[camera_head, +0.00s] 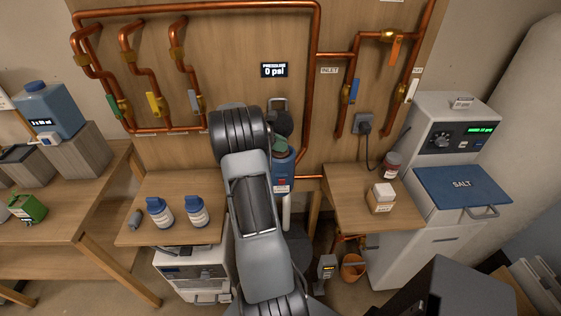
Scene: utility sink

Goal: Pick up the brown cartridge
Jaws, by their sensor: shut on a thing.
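A brown, jar-like cartridge (392,164) with a white label stands upright at the back of the right wooden table. It is the only brown container I can make out. My arm reaches up the middle of the view towards the pipe board, well left of this cartridge. A dark rounded end shows just above a blue canister (283,168) with a label in front of the board.
A small box (381,197) stands on the right table (348,203), in front of the cartridge. The white salt unit (443,160) borders that table on the right. Two blue-capped bottles stand on the left table (180,187). Copper pipes (311,100) line the board.

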